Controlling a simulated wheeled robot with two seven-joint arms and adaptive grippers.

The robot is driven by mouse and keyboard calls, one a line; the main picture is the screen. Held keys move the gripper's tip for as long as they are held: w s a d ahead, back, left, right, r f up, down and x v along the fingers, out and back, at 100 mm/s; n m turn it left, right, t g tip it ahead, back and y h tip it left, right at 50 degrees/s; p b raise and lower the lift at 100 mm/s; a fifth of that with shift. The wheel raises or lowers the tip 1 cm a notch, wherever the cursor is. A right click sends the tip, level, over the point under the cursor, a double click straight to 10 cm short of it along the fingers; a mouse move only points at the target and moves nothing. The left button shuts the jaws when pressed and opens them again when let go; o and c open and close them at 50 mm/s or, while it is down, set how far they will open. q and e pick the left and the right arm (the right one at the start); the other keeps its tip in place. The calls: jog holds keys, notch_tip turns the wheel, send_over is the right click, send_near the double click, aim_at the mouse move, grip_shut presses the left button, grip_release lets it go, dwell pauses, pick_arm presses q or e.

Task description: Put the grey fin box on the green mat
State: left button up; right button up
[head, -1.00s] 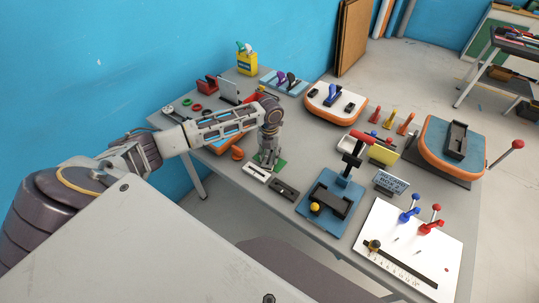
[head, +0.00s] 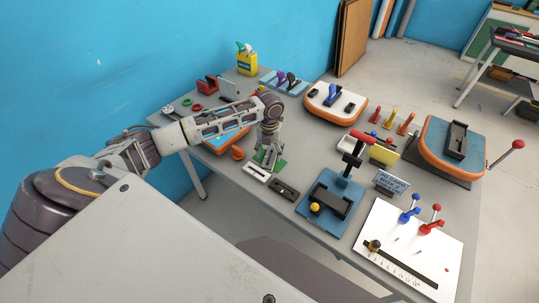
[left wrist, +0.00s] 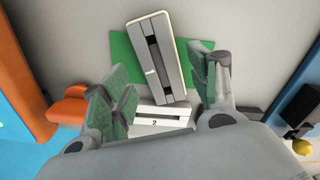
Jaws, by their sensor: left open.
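The grey fin box (left wrist: 158,58), a long slotted block with a pale rim, lies at a slant across the green mat (left wrist: 122,45) in the left wrist view. It reaches past the mat's far and near edges in that view. My left gripper (left wrist: 165,92) is open, with one finger on each side of the box's near end and gaps to both. In the head view the gripper (head: 267,160) points down over the mat (head: 281,164) and hides the box. My right gripper is not in view.
A white slotted box marked 2 (left wrist: 155,116) lies close to the mat's near side. A dark slotted box (head: 284,190) lies beside it. An orange knob (head: 237,153) stands left of the mat. A blue board (head: 320,211) with a yellow ball stands at right.

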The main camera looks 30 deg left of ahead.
aim_at(270, 158)
pick_arm(q)
notch_tip(270, 158, up, 10)
dwell(0.5)
jog(key=shift+d, duration=0.1)
dwell(0.4)
